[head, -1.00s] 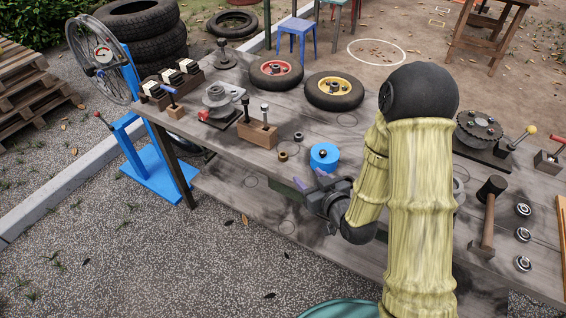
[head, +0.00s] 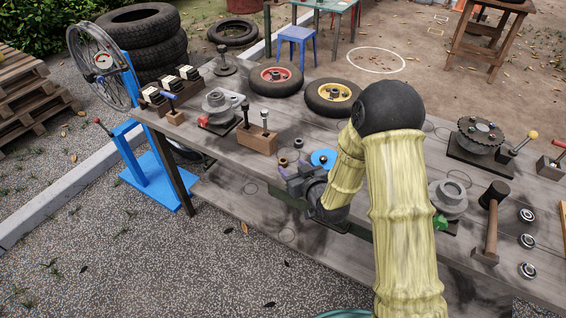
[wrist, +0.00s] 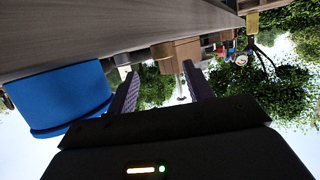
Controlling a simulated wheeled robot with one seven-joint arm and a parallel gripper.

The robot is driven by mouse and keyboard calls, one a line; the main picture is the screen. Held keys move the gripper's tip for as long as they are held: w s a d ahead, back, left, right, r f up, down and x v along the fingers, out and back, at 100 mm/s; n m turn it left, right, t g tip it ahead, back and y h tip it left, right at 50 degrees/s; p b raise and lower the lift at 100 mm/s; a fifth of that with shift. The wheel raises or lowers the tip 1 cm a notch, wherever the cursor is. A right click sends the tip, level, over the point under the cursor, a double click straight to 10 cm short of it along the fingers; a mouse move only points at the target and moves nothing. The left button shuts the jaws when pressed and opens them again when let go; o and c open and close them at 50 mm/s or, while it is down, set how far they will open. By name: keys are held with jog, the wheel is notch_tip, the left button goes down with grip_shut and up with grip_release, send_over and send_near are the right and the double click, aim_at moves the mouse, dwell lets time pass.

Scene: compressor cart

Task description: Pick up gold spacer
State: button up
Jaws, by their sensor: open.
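The gold spacer (head: 283,162) is a small brass-coloured ring on the bench, just beyond my gripper in the head view. My gripper (head: 287,174) is low over the bench's near edge, left of the blue disc. In the wrist view its two fingers (wrist: 165,86) are apart with nothing between them. The gripper and spacer look apart.
A blue disc (head: 323,158) stands close to the right of my gripper, also large in the wrist view (wrist: 62,98). A dark ring (head: 298,143) lies behind the spacer. A wooden block (head: 257,140) with two upright bolts stands behind left. Bare bench lies left of the gripper.

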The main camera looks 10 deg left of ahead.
aim_at(282, 159)
jog(key=x, duration=0.5)
jog(key=shift+s+a, duration=0.15)
jog(key=shift+a, duration=0.05)
jog(key=c, duration=1.1)
